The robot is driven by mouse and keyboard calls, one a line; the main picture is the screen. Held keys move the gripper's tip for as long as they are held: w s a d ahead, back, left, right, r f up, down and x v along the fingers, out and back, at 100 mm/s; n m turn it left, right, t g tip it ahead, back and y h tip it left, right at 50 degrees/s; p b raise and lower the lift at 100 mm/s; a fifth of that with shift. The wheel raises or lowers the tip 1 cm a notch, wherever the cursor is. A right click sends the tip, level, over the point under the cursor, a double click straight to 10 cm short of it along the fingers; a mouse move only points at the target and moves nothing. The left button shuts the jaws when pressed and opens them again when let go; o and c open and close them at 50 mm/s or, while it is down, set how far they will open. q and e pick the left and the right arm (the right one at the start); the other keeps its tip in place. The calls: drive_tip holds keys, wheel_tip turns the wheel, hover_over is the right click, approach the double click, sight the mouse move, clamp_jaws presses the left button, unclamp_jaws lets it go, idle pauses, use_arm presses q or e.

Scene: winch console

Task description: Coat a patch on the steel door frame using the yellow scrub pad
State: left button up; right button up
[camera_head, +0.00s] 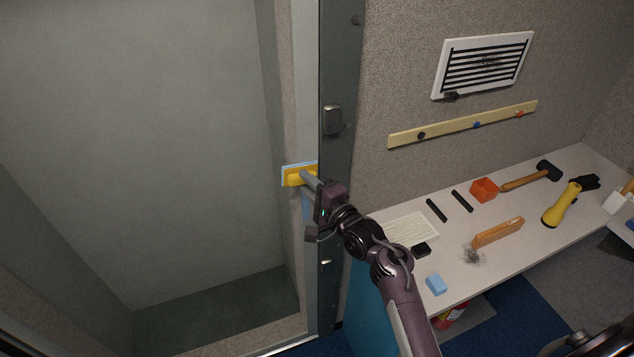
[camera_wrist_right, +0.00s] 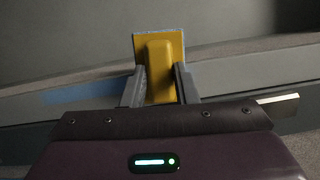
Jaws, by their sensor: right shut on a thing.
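The yellow scrub pad (camera_head: 296,178) has a raised yellow grip and a light blue layer at its edge. My right gripper (camera_head: 311,182) is shut on the grip, and both fingers show on its sides in the right wrist view (camera_wrist_right: 159,88). The pad (camera_wrist_right: 160,48) is at the steel door frame (camera_head: 336,70), on its inner side. I cannot tell whether its face touches the frame. A blue streak (camera_wrist_right: 85,92) lies on the frame surface, left of the fingers in the wrist view. My left gripper is not in view.
A latch plate (camera_head: 332,119) juts from the frame.

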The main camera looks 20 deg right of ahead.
drive_tip(key=shift+a, duration=0.4)
drive_tip(key=shift+s+f, duration=0.1)
drive_tip(key=shift+s, duration=0.6)
drive_tip(key=shift+s+d, duration=0.1)
drive_tip(key=shift+s, duration=2.15)
drive_tip(key=s, duration=0.3)
drive_tip(key=shift+d, duration=0.1)
